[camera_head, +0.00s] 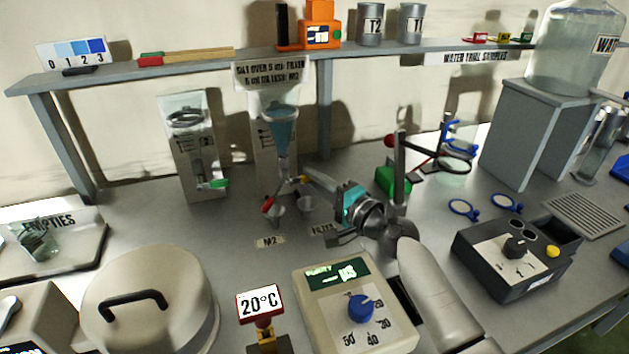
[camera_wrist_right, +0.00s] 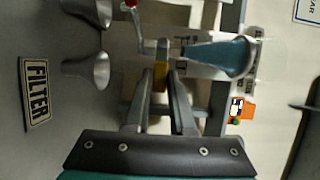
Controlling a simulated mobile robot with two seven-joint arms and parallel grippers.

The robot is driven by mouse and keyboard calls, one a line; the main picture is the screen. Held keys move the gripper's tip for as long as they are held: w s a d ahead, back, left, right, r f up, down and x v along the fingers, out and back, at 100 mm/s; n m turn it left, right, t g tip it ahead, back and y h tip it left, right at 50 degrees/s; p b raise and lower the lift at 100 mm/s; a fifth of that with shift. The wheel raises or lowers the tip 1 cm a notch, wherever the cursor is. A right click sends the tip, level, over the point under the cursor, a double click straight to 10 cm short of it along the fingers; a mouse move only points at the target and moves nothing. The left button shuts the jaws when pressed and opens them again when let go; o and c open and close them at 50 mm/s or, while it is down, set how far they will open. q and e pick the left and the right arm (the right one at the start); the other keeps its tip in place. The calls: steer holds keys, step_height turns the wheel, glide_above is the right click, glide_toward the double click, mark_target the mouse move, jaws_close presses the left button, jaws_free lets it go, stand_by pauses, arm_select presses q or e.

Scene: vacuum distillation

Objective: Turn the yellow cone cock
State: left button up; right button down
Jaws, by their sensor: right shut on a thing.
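The yellow cone cock (camera_wrist_right: 160,75) sits between the fingertips of my right gripper (camera_wrist_right: 161,92) in the right wrist view, below the tip of a funnel with blue-teal liquid (camera_wrist_right: 222,55). In the head view the funnel (camera_head: 281,130) stands upright against a labelled stand. My right gripper (camera_head: 303,177) reaches in from the right and is shut on the yellow cock, which is mostly hidden there. A red-tipped lever (camera_head: 268,204) hangs just left of the fingertips. My left gripper is not in view.
Small metal cups (camera_head: 306,204) stand below, near the FILTER label (camera_wrist_right: 37,92). A second stand (camera_head: 192,145) is to the left. A green-based clamp stand (camera_head: 393,178) is close behind my right wrist. A box with a blue knob (camera_head: 360,307) is in front.

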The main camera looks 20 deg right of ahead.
mark_target(280, 154)
steer(key=shift+r+n+p, duration=0.3)
steer(key=shift+n+p, duration=0.1)
steer(key=shift+p, duration=0.3)
steer(key=a+r+n+g+h+p, duration=0.2)
steer(key=a+r+n+h+p, duration=0.2)
steer(key=n+p, duration=0.8)
steer(key=shift+a+r+g+h+p, duration=0.3)
steer(key=shift+h+p, duration=0.9)
steer(key=shift+p, duration=4.65)
steer(key=shift+d+f, duration=0.1)
steer(key=shift+f, duration=0.1)
steer(key=c, duration=0.8)
jaws_free()
steer(key=shift+o, duration=0.2)
steer(key=shift+s, duration=0.1)
